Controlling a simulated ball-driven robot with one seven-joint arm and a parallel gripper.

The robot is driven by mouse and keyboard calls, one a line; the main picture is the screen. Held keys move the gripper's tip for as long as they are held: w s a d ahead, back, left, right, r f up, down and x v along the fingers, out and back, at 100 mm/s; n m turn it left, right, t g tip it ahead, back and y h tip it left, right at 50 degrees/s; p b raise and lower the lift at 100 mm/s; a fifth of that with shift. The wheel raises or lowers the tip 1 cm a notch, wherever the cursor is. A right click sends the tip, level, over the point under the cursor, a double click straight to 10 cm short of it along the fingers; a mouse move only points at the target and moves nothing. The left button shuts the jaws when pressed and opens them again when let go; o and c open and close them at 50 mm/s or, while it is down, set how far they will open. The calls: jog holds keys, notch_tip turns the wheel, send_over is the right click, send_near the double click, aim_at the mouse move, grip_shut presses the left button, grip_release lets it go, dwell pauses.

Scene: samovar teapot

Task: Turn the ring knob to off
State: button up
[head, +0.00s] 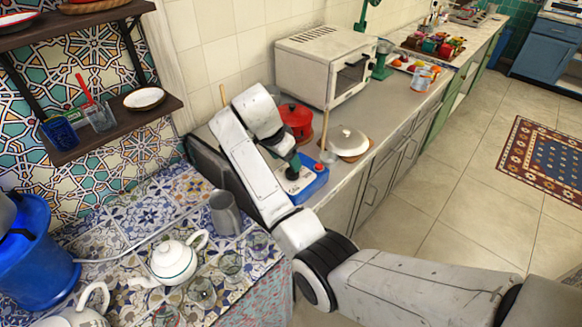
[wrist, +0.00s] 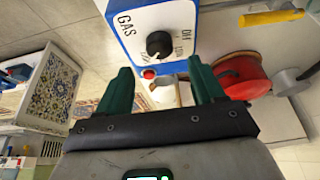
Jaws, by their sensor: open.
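The ring knob (wrist: 158,44) is a round black dial with a pale pointer mark, on the white face of a blue-edged box (wrist: 130,30) lettered GAS. Small words stand around the dial, partly unclear.
A white toaster oven (head: 318,65) is further back. A white teapot (head: 172,262), a grey pitcher (head: 224,213) and glasses stand on the tiled surface in front.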

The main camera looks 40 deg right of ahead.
aim_at(291, 172)
jog(key=x, duration=0.6)
jog(key=shift+f+p, duration=0.25)
jog(key=shift+p, duration=0.1)
jog(key=shift+c, duration=0.4)
jog(key=c, duration=0.9)
